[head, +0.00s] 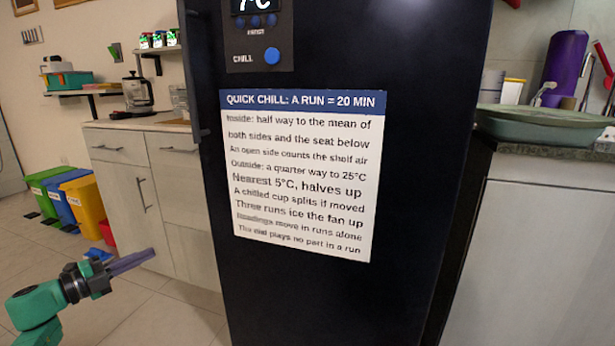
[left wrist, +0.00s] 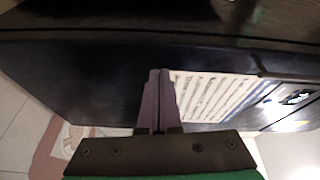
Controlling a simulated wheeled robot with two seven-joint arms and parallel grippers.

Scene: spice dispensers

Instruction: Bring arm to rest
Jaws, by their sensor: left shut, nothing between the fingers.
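My left gripper (head: 131,262) comes in from the lower left of the head view, on a green arm. Its purple-grey fingers are shut together with nothing between them. It is in the air in front of the lower cabinet, left of the dark fridge (head: 408,200). The left wrist view shows the closed fingers (left wrist: 158,95) pointing toward the dark fridge front and its white notice (left wrist: 212,97). The same notice, "QUICK CHILL: A RUN = 20 MIN" (head: 303,175), shows large in the head view. My right gripper is not in view.
A control panel (head: 258,38) with a blue CHILL button is above the notice. Pale cabinets (head: 128,190) stand left of the fridge, with green, blue and yellow bins (head: 88,208) farther left. A counter (head: 560,150) is at right. Floor (head: 165,318) is open at lower left.

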